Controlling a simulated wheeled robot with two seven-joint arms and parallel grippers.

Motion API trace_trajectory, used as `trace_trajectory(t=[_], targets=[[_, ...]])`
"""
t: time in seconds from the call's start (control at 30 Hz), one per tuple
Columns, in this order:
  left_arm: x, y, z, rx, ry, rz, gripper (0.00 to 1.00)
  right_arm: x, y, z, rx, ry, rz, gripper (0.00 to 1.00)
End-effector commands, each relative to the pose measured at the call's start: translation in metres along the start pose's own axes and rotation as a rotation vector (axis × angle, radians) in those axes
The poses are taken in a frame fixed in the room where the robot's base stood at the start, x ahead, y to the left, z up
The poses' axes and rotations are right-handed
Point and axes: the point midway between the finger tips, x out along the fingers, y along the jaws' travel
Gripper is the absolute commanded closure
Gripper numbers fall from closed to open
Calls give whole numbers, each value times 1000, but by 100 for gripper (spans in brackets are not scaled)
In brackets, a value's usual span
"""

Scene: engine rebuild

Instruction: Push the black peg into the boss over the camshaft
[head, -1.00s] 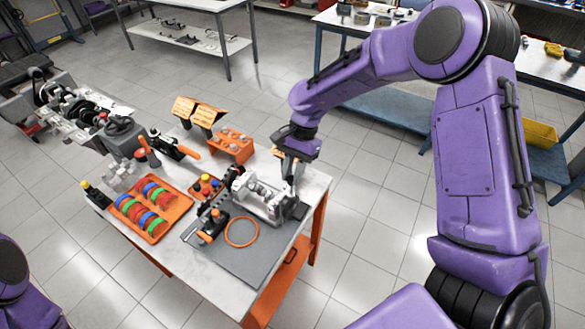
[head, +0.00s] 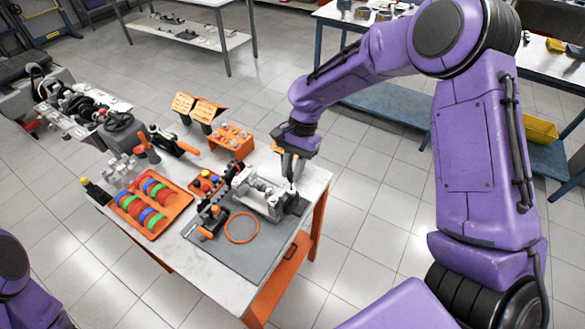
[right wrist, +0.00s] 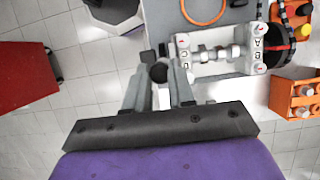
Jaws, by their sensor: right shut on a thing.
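My right gripper (right wrist: 160,76) is shut on the black peg (right wrist: 158,72), whose dark round end shows between the fingers in the right wrist view. In the head view, my right gripper (head: 290,172) points down at the right end of the light grey engine block (head: 258,192). In the wrist view, the camshaft (right wrist: 218,53) lies between two lettered upright bearing blocks; the nearer one (right wrist: 182,48) is just right of the fingertips. The boss is not clearly made out, and I cannot tell whether the peg touches it. My left gripper is out of view.
The block stands on a grey mat (head: 245,262) with an orange ring (head: 241,228). An orange tray (head: 160,232) of coloured rings and an orange rack (head: 232,140) stand on the same table. The front left of the tabletop is clear.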

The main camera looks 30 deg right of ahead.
Motion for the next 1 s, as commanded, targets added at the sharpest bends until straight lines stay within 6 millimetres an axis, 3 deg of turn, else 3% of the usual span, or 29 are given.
trace_trajectory(t=[1.0], targets=[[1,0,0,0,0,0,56,7,-1,-3,1,0,0,100]])
